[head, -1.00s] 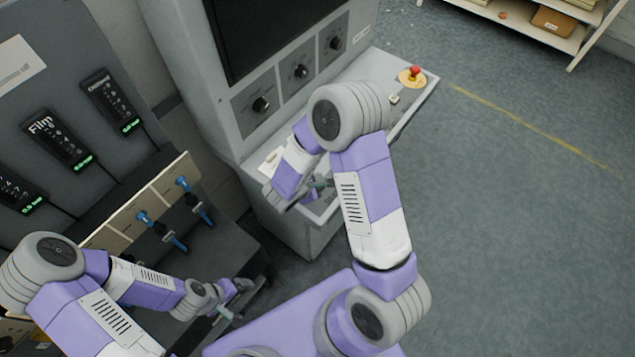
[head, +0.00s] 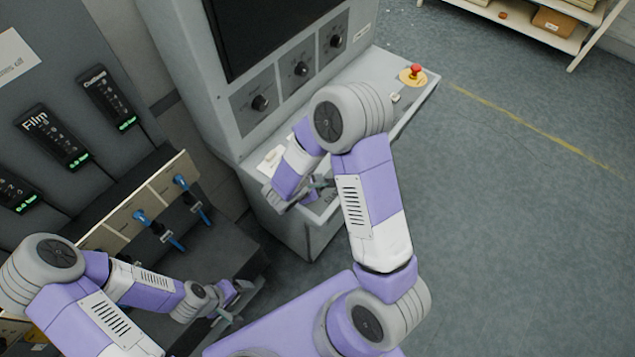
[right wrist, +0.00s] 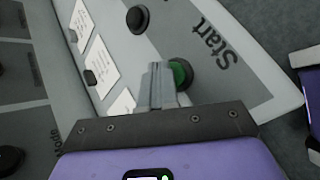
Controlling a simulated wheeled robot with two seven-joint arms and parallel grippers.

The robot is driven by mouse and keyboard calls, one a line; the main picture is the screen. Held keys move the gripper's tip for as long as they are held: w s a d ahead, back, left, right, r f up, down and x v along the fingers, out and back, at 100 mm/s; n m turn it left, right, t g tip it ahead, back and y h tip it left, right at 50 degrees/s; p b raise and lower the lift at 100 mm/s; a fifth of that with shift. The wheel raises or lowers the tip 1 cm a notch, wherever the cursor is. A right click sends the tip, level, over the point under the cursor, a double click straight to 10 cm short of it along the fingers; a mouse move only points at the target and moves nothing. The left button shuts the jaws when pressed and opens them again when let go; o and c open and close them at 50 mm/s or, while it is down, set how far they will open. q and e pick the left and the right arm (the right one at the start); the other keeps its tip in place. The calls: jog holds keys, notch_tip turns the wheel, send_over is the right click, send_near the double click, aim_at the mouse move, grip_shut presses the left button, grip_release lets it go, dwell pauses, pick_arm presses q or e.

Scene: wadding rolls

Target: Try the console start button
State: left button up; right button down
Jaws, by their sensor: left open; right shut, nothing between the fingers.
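In the head view my right gripper (head: 318,184) is over the near end of the console (head: 225,120) ledge, where my arm hides much of the panel. My left gripper (head: 238,304) is open, low at the left and away from the console.
A black knob (right wrist: 137,18) and white label cards (right wrist: 97,62) are near the start button. A red mushroom button (head: 415,70) on a yellow base stands at the ledge's far end. A cabinet with blue-handled valves (head: 140,217) is at left. Floor at right is clear.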

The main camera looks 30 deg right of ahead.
jog(key=shift+f+b, duration=0.45)
jog(key=shift+b, duration=0.2)
dwell(0.7)
jog(key=shift+r, duration=0.15)
jog(key=shift+r+p, duration=0.35)
jog(key=shift+r, duration=0.4)
jog(key=shift+r+p, duration=1.5)
jog(key=shift+r, duration=1)
